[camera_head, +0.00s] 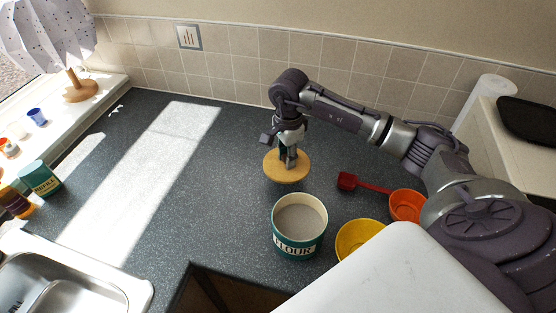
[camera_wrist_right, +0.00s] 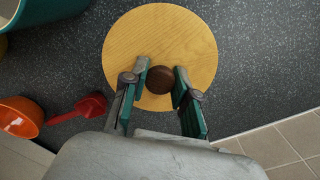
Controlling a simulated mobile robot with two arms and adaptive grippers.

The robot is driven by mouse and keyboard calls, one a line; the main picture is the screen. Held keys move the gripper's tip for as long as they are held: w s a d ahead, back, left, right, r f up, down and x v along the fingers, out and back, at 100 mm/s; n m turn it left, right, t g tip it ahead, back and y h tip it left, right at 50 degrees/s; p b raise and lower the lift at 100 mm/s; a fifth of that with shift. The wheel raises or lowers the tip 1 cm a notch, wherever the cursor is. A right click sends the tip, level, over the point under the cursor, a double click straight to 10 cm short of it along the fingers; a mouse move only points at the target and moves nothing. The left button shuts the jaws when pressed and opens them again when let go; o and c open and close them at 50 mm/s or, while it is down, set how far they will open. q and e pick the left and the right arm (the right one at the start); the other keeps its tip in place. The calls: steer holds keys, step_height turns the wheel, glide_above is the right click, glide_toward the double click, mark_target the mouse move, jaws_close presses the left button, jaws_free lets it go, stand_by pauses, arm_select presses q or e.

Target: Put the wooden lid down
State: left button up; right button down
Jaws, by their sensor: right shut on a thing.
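The round wooden lid (camera_head: 277,171) has a pale wood disc and a dark brown knob, which shows in the right wrist view (camera_wrist_right: 160,80). My right gripper (camera_head: 289,160) is shut on the knob from above, with one finger on each side of it. The lid is level over the dark counter, behind the flour canister; I cannot tell whether it touches the counter. The green and cream flour canister (camera_head: 298,245) stands open and upright in front of it, its inside showing pale grey. My left gripper is in neither view.
A red scoop (camera_head: 348,181), an orange bowl (camera_head: 406,205) and a yellow bowl (camera_head: 358,236) are right of the canister. A metal sink (camera_head: 120,280) is at front left. The dark speckled counter (camera_head: 215,190) is clear left of the lid. A tiled wall (camera_head: 240,75) runs behind.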

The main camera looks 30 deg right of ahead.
mark_target(278, 164)
steer(key=shift+w+a+f+p, duration=0.2)
steer(key=shift+w+a+f, duration=0.1)
steer(key=shift+w+f, duration=0.3)
steer(key=shift+w+a+f+p, duration=0.15)
steer(key=shift+w+a+f, duration=0.2)
steer(key=shift+w, duration=0.3)
step_height(278, 164, down, 3)
steer(key=shift+s+f+p, duration=0.1)
steer(key=shift+p, duration=0.8)
steer(key=shift+d+f, duration=0.1)
steer(key=shift+f, duration=0.4)
steer(key=c, duration=1)
jaws_free()
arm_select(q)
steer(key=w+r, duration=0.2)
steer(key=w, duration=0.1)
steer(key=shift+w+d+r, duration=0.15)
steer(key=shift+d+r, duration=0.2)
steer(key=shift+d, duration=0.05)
arm_select(e)
steer(key=shift+o, duration=0.6)
